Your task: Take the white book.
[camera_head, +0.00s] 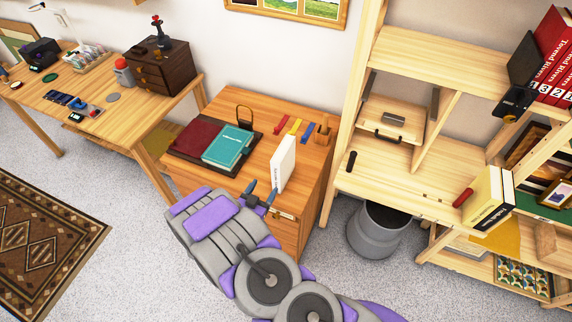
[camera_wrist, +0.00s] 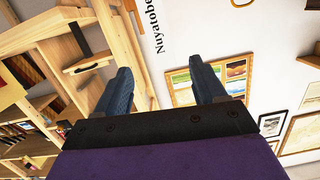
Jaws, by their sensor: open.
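The white book (camera_head: 284,163) stands upright near the front right of the small wooden cabinet's top (camera_head: 222,178), its spine with dark lettering facing my side. My gripper (camera_head: 261,193) is open and empty, just left of the book's lower part, near the cabinet's front edge. In the wrist view, the white book (camera_wrist: 151,42) shows its lettering upside down beyond and between my open fingers (camera_wrist: 161,66). Its white blends with the wall there. I cannot tell the exact gap between fingers and book.
A dark tray (camera_head: 247,150) with a maroon book (camera_head: 195,138) and a teal book (camera_head: 228,147) lies left of the white book. A wooden shelf unit (camera_head: 415,170) and grey bin (camera_head: 376,232) are right.

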